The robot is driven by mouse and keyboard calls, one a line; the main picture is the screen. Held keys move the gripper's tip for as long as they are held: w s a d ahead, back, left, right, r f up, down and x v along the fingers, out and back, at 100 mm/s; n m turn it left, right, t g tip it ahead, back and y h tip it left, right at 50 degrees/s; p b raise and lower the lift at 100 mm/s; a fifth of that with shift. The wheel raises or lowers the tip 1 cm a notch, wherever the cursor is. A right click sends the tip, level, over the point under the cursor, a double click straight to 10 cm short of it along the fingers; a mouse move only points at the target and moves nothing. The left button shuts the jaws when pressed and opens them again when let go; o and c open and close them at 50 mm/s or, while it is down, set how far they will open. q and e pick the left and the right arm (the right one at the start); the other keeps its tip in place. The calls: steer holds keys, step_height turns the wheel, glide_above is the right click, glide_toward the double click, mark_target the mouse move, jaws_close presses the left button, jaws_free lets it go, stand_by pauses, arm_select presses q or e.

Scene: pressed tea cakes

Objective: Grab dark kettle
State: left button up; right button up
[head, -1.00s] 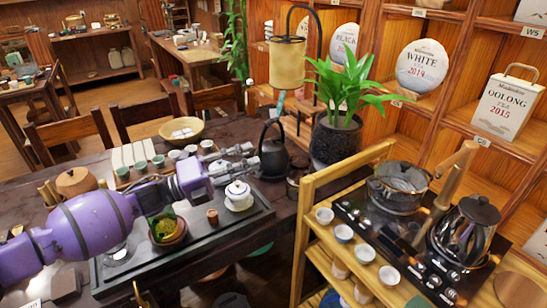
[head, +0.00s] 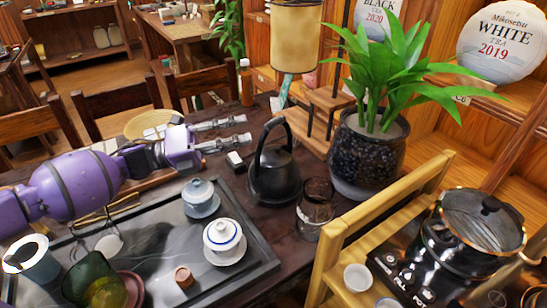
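The dark kettle (head: 275,178) stands upright on the dark wooden table, just beyond the right corner of the black tea tray. Its tall arched handle rises above the lid. My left gripper (head: 246,128) reaches in from the left, its two fingers apart with nothing between them. In the picture the fingertips are just left of the kettle's handle; the exact gap in depth is hard to judge. My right gripper is out of view.
A lidded white cup (head: 223,240) and a grey-blue one stand on the tea tray (head: 262,268). A dark glass jar (head: 314,208) is right of the kettle, with a potted plant (head: 366,150) behind. A wooden stand (head: 335,252) carries a glass pot (head: 470,235).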

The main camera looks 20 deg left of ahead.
mark_target(271, 129)
arm_select(q)
steer(key=b+x, duration=0.1)
steer(key=x, duration=0.6)
steer(key=shift+w, duration=0.1)
steer(key=shift+w+d, duration=0.25)
steer(key=shift+d, duration=0.1)
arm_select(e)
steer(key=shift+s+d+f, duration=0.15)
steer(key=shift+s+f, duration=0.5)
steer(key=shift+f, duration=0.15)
arm_select(q)
steer(key=shift+c, duration=0.2)
jaws_close()
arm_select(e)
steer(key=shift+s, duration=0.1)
